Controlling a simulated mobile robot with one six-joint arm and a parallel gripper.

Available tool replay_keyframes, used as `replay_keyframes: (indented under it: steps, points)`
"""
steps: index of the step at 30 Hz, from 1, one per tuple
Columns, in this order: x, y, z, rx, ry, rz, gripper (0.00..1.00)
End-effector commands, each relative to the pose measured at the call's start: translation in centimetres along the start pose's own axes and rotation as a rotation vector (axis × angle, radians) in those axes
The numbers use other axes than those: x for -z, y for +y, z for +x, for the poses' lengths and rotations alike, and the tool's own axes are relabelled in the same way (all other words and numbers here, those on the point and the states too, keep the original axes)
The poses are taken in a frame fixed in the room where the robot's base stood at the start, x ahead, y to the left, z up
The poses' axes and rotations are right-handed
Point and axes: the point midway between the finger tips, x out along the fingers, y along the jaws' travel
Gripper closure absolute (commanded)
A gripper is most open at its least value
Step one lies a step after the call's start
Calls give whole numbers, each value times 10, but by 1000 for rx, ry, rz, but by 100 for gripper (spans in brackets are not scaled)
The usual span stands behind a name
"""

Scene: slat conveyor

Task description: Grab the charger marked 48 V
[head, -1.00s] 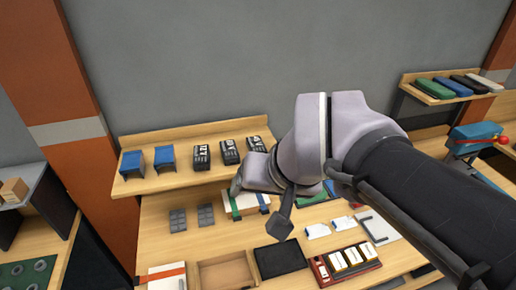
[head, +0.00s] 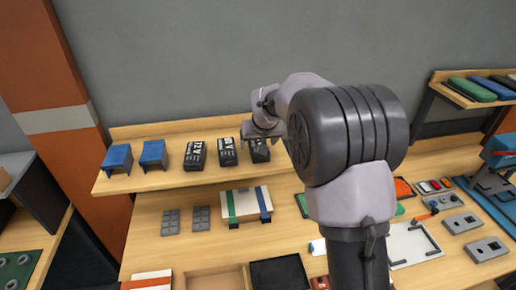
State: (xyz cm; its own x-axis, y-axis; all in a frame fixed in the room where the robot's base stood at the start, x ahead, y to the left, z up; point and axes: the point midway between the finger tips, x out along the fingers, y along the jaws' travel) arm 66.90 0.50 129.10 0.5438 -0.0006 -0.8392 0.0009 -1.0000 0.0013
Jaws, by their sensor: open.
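Three black chargers with white markings stand in a row on the wooden shelf (head: 128,178): the left charger (head: 195,155), the middle charger (head: 227,153) and the right charger (head: 260,153). The markings are too small and slanted for me to tell which one reads 48 V. My gripper (head: 262,136) is open, at the right charger, just above or over its upper part. It hides part of that charger's top. I cannot tell whether the fingers touch it.
Two blue-topped items (head: 117,158) stand at the shelf's left end. Below are grey blocks (head: 170,222), a strapped white box (head: 246,205), a black tray (head: 279,274) and a wooden tray (head: 215,283). My arm hides the shelf's right end.

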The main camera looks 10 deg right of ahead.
Motion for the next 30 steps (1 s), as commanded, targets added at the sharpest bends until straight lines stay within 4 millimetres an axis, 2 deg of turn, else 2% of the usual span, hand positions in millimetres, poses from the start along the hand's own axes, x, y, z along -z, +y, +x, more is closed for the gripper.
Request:
replay_keyframes:
  steps: [3, 6, 13, 14, 25, 26, 30]
  points:
    - [-2, 5, 25, 0, -4, 1, 20]
    - [-2, 4, 39, 0, -3, 1, 20]
    - [-1, 4, 42, 0, -1, 1, 20]
    - [-1, 4, 42, 0, -1, 1, 24]
    - [-1, 4, 42, 0, -2, 1, 97]
    - [-1, 4, 42, 0, -2, 1, 100]
    - [0, 4, 41, 0, 0, 1, 100]
